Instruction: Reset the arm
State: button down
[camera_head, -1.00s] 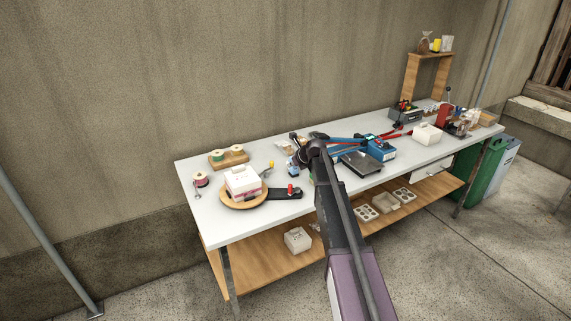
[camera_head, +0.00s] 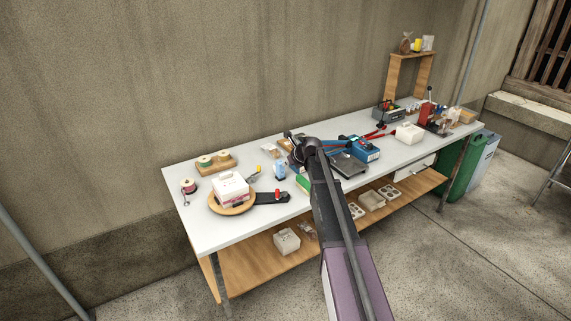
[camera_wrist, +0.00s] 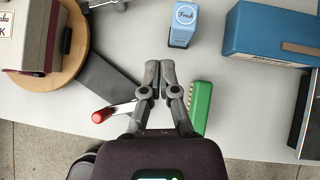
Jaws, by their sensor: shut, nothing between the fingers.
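My gripper (camera_wrist: 159,84) is shut and empty in the wrist view, with its fingertips together above the grey-white table (camera_wrist: 130,35) near its front edge. A green brush-like thing (camera_wrist: 202,108) lies just right of the fingers. A red-handled thing (camera_wrist: 102,115) is to their left, on or beside a dark flat bar (camera_wrist: 108,78). In the head view my arm reaches over the middle of the table (camera_head: 200,235), and the fingers are hard to make out there.
A white cake box (camera_head: 230,186) stands on a round wooden board (camera_head: 232,210). A blue box (camera_head: 363,149) and a small light-blue container (camera_wrist: 184,24) stand nearby. A wooden stand (camera_head: 393,78) is at the far right end. The table's left front is clear.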

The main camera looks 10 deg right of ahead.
jog(key=s+a+n+g+h+p, duration=0.1)
jog(key=s+a+n+g, duration=0.1)
jog(key=s+n, duration=0.8)
jog(key=s+a+f+n+g+h+p, duration=0.1)
jog(key=s+a+n+g, duration=0.1)
jog(key=s+n, duration=0.8)
jog(key=s+a+f+n+g+h+p, duration=0.1)
jog(key=s+n+g, duration=0.3)
jog(key=s+n, duration=0.6)
jog(key=s+a+h, duration=0.1)
jog(key=s, duration=0.9)
jog(key=shift+s+a, duration=0.2)
jog(key=shift+a, duration=0.1)
